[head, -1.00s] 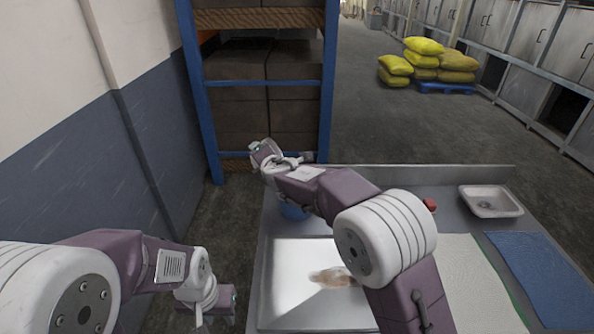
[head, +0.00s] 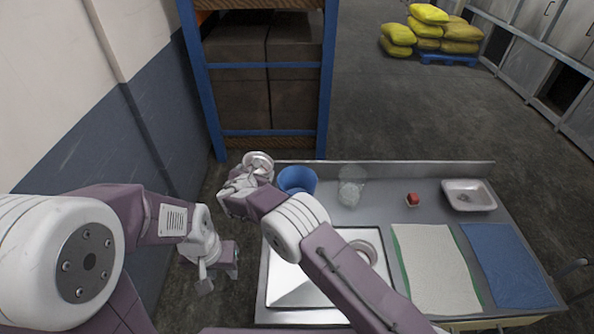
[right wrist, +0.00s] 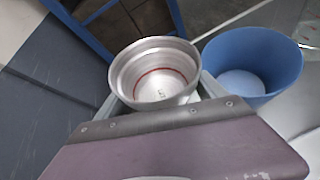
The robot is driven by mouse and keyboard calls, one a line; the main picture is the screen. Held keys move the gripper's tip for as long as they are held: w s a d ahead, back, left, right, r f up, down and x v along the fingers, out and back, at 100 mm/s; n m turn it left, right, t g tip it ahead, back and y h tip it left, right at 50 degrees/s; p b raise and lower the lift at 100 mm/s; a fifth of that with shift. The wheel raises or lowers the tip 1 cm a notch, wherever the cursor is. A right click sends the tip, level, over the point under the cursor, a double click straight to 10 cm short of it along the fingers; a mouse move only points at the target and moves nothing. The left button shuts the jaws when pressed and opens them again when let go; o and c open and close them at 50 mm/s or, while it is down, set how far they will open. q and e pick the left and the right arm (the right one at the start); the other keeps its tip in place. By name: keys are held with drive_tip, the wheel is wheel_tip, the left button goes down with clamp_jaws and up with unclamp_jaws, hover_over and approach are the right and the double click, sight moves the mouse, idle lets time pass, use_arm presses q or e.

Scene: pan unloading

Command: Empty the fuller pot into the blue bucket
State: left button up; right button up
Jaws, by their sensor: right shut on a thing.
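My right gripper (head: 247,180) is shut on a metal pot (head: 258,163) at the far left corner of the table. In the right wrist view the pot (right wrist: 152,78) has its open mouth toward the camera, with a red ring and a small mark inside; I see no loose contents. The blue bucket (head: 297,181) stands just right of the pot. In the right wrist view its inside (right wrist: 252,65) shows a pale bottom. A round metal rim (head: 366,248), perhaps another pot, is partly behind my right arm. My left gripper (head: 222,268) is off the table's left side; its jaws are unclear.
A clear vessel (head: 350,187), a red block (head: 412,200) and a white basin (head: 468,196) stand along the back. A white green-edged cloth (head: 437,268) and a blue mat (head: 507,265) lie at right. A blue-framed rack (head: 328,90) stands behind.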

wheel_tip(320, 180, down, 7)
drive_tip(key=a+n+h+b, duration=0.1)
drive_tip(key=b, duration=0.5)
drive_tip(key=shift+a+n+h, duration=0.25)
drive_tip(key=shift+n+h, duration=0.05)
drive_tip(key=shift+r, duration=0.2)
idle(0.3)
